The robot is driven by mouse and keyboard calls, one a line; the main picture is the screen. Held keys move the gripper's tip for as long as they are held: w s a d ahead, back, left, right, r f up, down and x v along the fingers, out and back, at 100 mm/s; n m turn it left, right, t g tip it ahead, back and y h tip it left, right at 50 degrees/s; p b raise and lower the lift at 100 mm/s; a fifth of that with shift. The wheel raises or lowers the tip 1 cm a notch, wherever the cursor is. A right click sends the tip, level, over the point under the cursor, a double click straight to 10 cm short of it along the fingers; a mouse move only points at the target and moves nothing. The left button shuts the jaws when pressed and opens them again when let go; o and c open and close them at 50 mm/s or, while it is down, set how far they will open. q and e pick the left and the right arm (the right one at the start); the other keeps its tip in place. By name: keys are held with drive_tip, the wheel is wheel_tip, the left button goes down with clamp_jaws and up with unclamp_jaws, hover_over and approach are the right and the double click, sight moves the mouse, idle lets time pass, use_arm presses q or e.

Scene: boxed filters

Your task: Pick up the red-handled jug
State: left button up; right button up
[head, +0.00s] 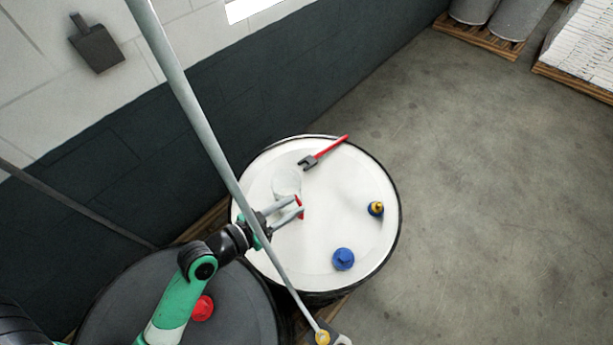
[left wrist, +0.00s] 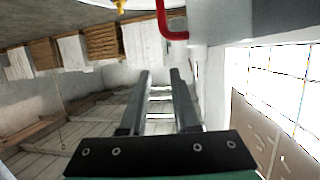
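The jug (head: 287,181) is clear and pale, and stands on the white drum lid near its left side. Its red handle (head: 300,213) faces the near side; in the left wrist view the red handle (left wrist: 172,27) shows at the top edge. My left gripper (head: 300,205) is open, with its two fingers apart and the tips close to the handle. In the left wrist view the left gripper (left wrist: 160,72) has nothing between its fingers, and the handle is beyond the tips. Most of the jug body is hard to make out against the white lid. My right gripper is not in view.
A grey pole (head: 200,115) crosses the view.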

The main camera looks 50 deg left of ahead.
use_arm(q)
drive_tip(key=s+f+n+g, duration=0.1)
drive_tip(key=s+f, duration=0.3)
drive_tip(key=f, duration=0.1)
drive_tip(key=x, duration=1.2)
drive_tip(key=shift+a+y, duration=0.3)
drive_tip(key=shift+a, duration=0.2)
clamp_jaws()
idle(0.5)
